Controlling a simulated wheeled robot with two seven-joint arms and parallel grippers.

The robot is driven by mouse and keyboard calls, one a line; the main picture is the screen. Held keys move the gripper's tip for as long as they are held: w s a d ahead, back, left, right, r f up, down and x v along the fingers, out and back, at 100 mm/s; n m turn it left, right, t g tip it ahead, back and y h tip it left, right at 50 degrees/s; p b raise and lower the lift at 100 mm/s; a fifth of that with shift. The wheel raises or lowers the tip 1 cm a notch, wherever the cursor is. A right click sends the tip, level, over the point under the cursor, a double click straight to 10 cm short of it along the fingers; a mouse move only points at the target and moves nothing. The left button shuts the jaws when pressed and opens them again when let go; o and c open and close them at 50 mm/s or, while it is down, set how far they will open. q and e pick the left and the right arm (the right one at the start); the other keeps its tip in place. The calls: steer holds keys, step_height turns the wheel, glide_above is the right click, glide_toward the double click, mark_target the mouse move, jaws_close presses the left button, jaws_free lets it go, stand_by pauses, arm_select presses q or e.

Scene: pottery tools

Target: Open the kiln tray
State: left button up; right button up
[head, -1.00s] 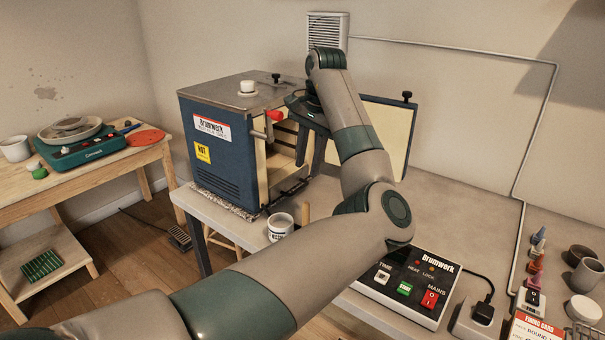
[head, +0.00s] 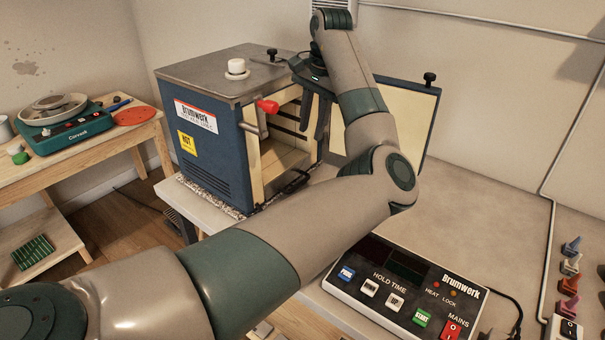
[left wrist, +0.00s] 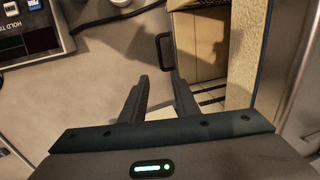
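The blue kiln (head: 215,145) stands on the bench with its door (head: 408,125) swung open to the right. The kiln tray's black handle (head: 297,182) shows at the bottom front of the opening; it also shows in the left wrist view (left wrist: 162,50). Most of the tray is hidden inside the kiln. My left gripper (head: 314,138) points down in front of the opening, between the kiln and its door, above and slightly right of the handle. Its two fingers (left wrist: 160,80) are apart with nothing between them, and the handle appears just beyond the fingertips in the wrist view.
A red-knobbed lever (head: 267,106) sticks out at the kiln's front edge. A control box (head: 400,295) sits on the bench at the front right. A side table (head: 95,150) with a scale stands at the left. My left arm covers the middle.

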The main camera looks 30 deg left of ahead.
mark_target(301, 182)
arm_select(q)
steer(key=shift+f, duration=0.15)
